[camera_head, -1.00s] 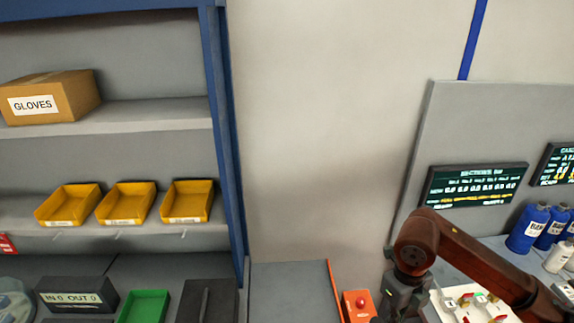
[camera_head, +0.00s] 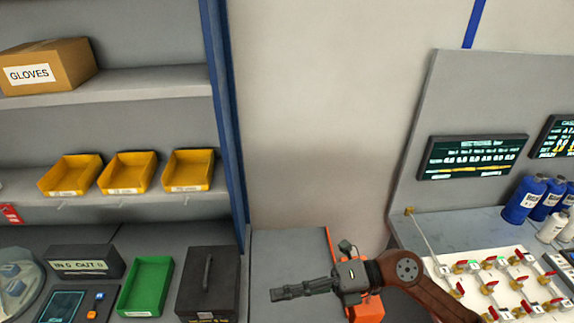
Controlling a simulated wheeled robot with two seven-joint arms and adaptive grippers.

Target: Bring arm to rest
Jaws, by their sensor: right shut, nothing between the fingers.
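My right gripper (camera_head: 300,289) is at the lower middle of the head view, on a reddish-brown arm (camera_head: 405,280) that comes in from the lower right. Its dark fingers point left and lie together, with nothing between them. It hangs in front of the grey surface (camera_head: 290,250) and partly covers an orange box (camera_head: 368,306). My left gripper is not in view.
On the left are a shelf with a gloves box (camera_head: 45,66) and yellow bins (camera_head: 128,173). Below stand a green tray (camera_head: 145,287) and a dark case (camera_head: 208,284). On the right are a valve board (camera_head: 497,283), blue bottles (camera_head: 524,199) and a display (camera_head: 472,157).

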